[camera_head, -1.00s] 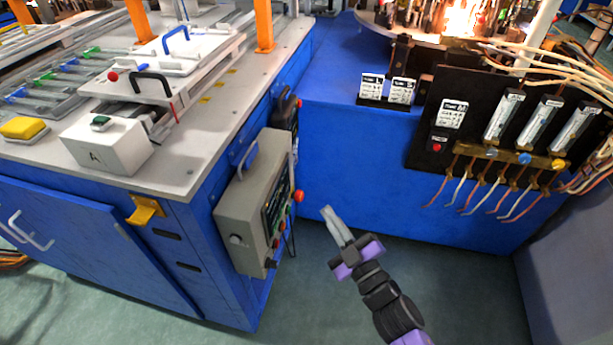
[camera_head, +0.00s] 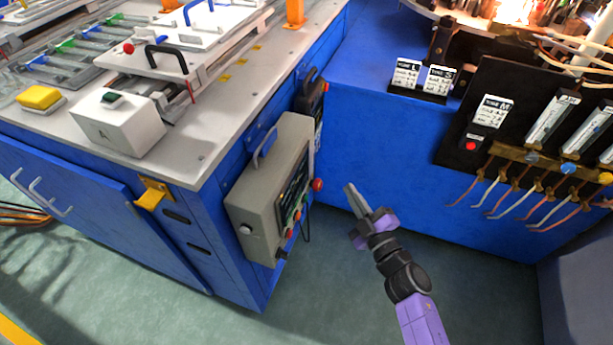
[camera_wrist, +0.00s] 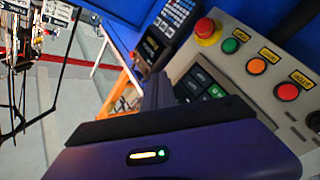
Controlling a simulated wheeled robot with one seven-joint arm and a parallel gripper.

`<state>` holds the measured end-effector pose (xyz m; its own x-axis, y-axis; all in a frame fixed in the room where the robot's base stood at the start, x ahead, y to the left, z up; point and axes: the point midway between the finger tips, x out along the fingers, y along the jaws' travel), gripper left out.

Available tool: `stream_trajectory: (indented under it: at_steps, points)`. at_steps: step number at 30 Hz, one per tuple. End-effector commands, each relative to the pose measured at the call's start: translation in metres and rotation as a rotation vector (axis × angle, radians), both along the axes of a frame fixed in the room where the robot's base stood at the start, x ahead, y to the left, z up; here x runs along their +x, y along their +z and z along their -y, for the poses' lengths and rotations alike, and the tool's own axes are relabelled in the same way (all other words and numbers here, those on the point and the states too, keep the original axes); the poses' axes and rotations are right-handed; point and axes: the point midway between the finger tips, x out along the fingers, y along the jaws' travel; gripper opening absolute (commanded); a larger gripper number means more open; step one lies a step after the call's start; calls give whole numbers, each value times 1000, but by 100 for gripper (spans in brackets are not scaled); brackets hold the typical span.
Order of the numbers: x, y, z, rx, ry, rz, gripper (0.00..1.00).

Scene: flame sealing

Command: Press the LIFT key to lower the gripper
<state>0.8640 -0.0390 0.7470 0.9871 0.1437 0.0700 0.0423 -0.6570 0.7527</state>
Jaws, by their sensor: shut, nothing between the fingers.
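The grey control box (camera_head: 272,190) hangs on the side of the blue cabinet, its button face turned right. In the wrist view, its panel (camera_wrist: 252,40) carries a red mushroom button (camera_wrist: 207,32), then green, orange and red buttons. A dark keypad (camera_wrist: 205,82) with green keys sits beside them, partly hidden behind my gripper. I cannot read a LIFT label on any key. My gripper (camera_head: 351,188) is shut and empty, just right of the box and apart from it. In the wrist view my gripper (camera_wrist: 158,82) shows in front of the keypad.
A dark handheld pendant (camera_head: 311,100) hangs behind the box. A yellow bracket (camera_head: 151,194) juts from the cabinet. The blue bench (camera_head: 390,150) stands behind my gripper, with a black gauge board (camera_head: 460,150) at right. The green floor (camera_head: 330,290) is clear.

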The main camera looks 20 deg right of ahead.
Motion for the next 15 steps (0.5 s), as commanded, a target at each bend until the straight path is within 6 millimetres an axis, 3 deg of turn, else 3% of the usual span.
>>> stream_trajectory:
  at_steps: [15]
  points:
    - [37,-1,-51,1,2,3,0]
